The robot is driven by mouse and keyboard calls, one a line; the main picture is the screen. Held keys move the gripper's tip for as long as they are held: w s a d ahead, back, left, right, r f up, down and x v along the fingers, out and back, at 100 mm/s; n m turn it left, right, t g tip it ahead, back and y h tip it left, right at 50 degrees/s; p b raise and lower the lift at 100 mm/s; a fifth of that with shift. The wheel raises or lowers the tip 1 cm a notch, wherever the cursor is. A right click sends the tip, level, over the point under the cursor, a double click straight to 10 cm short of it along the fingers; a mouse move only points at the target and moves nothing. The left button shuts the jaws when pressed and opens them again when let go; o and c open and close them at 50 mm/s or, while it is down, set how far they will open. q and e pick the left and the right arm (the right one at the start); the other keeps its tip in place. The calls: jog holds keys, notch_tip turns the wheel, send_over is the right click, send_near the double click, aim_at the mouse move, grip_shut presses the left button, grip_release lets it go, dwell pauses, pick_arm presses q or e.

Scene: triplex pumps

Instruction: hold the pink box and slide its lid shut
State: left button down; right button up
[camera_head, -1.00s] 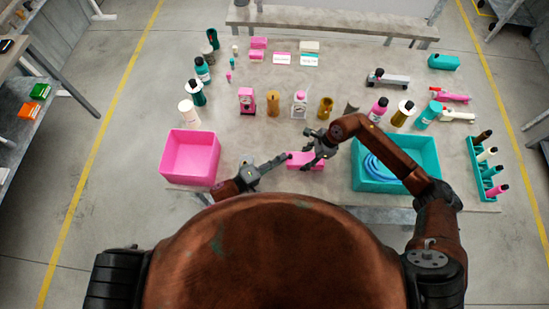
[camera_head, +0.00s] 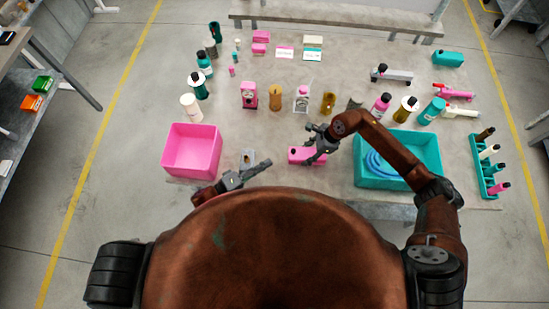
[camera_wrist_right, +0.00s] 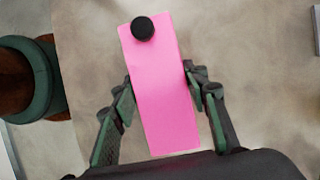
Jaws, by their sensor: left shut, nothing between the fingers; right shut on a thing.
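The pink box (camera_head: 299,156) lies at the near edge of the table, between the pink bin and the teal bin. In the right wrist view the pink box (camera_wrist_right: 160,90) shows as a long pink block with a round black knob (camera_wrist_right: 142,28) at its far end. My right gripper (camera_head: 317,156) is shut on the box, with a finger on each long side. It also shows in the right wrist view (camera_wrist_right: 159,82). My left gripper (camera_head: 266,163) is shut and empty, left of the box and apart from it. I cannot make out how far the lid is open.
A pink bin (camera_head: 166,152) stands at left and a teal bin (camera_head: 433,151) with a blue coil at right. A small grey item (camera_head: 247,155) lies near my left gripper. Several bottles and jars stand behind the box. A teal rack (camera_head: 475,166) is at far right.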

pick_arm(q)
jog(key=shift+s+a, duration=0.35)
jog(key=shift+a, duration=0.1)
pick_arm(e)
jog(key=o, duration=1.4)
jog(key=shift+c, duration=0.2)
jog(key=shift+r, duration=0.1)
